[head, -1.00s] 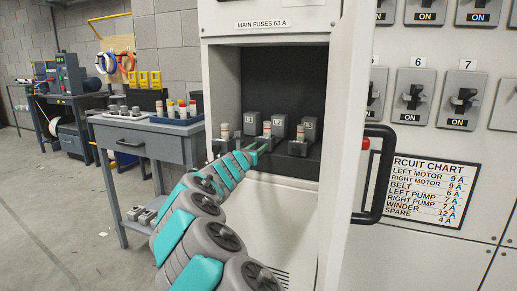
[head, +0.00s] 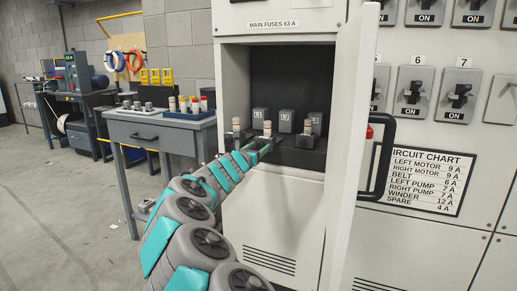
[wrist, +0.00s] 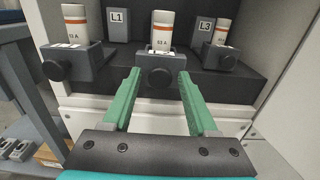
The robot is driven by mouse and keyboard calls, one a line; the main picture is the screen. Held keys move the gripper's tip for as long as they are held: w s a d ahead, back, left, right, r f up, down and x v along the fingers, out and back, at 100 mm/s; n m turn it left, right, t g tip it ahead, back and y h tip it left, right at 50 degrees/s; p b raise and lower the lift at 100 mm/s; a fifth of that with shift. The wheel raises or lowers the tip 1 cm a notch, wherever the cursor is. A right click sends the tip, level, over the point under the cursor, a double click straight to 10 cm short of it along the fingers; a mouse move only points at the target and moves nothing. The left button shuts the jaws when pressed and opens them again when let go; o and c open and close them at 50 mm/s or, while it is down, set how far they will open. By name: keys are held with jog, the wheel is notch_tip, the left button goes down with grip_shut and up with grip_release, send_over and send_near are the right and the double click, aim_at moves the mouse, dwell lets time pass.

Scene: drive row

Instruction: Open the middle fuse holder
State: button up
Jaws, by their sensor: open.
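Three fuse holders stand in a row inside the open cabinet compartment. The middle fuse holder (wrist: 160,62) is a grey block with a round black knob on its front and a white fuse (wrist: 163,32) with an orange band upright in it. It also shows in the head view, where its fuse (head: 267,128) stands just above my gripper. The left holder (wrist: 72,64) and right holder (wrist: 219,57) look alike, each with a fuse. My gripper (wrist: 158,80) is open, its green fingers either side of the middle knob's line, apart from the knob as far as I can tell.
The cabinet door (head: 350,150) stands open on the right with a black handle (head: 381,165). Grey blocks marked L1 (wrist: 118,26) and L3 (wrist: 204,30) stand behind the holders. A grey workbench (head: 160,135) with a fuse tray (head: 190,115) is on the left.

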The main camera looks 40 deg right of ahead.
jog(key=shift+o, duration=0.4)
jog(key=shift+s+a, duration=0.1)
jog(key=shift+a, duration=0.15)
jog(key=v, duration=0.7)
jog(key=shift+b, duration=0.4)
jog(key=shift+a, duration=0.1)
